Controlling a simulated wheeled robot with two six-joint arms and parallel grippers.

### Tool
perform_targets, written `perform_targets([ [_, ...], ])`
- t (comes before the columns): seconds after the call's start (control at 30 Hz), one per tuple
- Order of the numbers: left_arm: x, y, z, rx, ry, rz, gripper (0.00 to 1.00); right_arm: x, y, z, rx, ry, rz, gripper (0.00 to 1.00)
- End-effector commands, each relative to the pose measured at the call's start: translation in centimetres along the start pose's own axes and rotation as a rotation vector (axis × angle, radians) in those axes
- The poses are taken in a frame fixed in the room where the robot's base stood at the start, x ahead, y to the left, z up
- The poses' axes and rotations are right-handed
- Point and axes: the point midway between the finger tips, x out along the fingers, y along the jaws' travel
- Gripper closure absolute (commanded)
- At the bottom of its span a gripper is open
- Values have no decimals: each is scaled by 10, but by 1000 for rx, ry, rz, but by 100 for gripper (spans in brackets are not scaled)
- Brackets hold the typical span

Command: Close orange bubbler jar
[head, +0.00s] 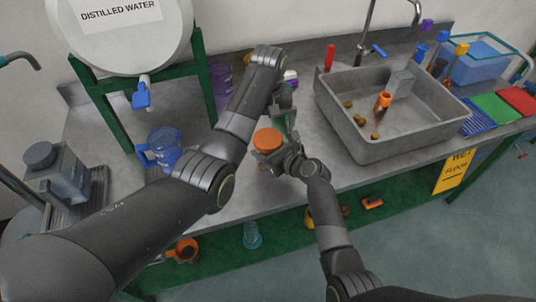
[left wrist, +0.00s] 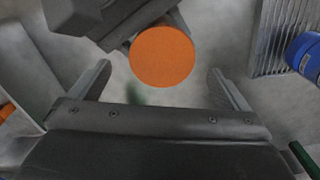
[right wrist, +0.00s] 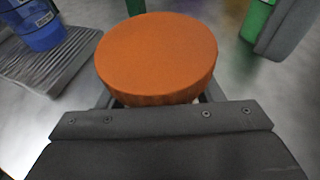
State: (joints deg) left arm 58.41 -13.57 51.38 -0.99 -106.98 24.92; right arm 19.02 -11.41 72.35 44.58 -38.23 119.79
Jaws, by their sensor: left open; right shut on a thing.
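The orange bubbler jar (head: 268,155) stands on the bench in front of the sink's left end, with an orange round lid (head: 267,140) on top. In the right wrist view the lid (right wrist: 157,52) hides most of the jar and my finger ends. I cannot tell if the lid is fully seated. My right gripper (head: 285,160) is shut on the jar below the lid. My left gripper (head: 287,122) is open and pointing down close to the jar. In the left wrist view the lid (left wrist: 162,57) shows between and beyond its spread fingers, with no contact visible.
A grey sink (head: 375,140) lies to the right. A blue beaker (head: 163,147) stands to the left, near the distilled water tank (head: 120,30) on its green stand. A purple vessel (head: 221,82) and a red bottle (head: 329,57) stand behind.

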Motion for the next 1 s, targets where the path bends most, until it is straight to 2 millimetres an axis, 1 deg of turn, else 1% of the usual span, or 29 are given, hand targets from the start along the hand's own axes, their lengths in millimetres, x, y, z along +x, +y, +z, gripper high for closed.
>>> perform_targets([
  [0.07,-4,-1,0,-1,1,0,3,0,0,0,1,0,0,100],
  [0.27,-4,-2,0,-3,0,-2,3,0,0,0,0,0,-1,100],
  [0.33,-4,-2,0,-4,0,-3,6,0,-1,0,0,0,-1,100],
  [0.37,-4,-2,0,-8,0,-3,6,0,-1,0,0,0,-1,100],
  [0.47,-10,-2,-1,-52,2,-3,6,0,-1,0,-1,0,-2,100],
  [0.6,-26,-2,-2,-170,3,-2,6,0,-1,0,-1,-1,-2,100],
  [0.7,-34,-2,-1,-241,2,-3,6,0,-1,0,-1,-1,-2,100],
  [0.83,-38,-2,-1,-284,0,-3,6,0,-1,0,-1,-1,-2,100],
  [1.0,-38,-2,-1,-287,0,-3,6,0,-1,0,-1,-1,-2,100],
])
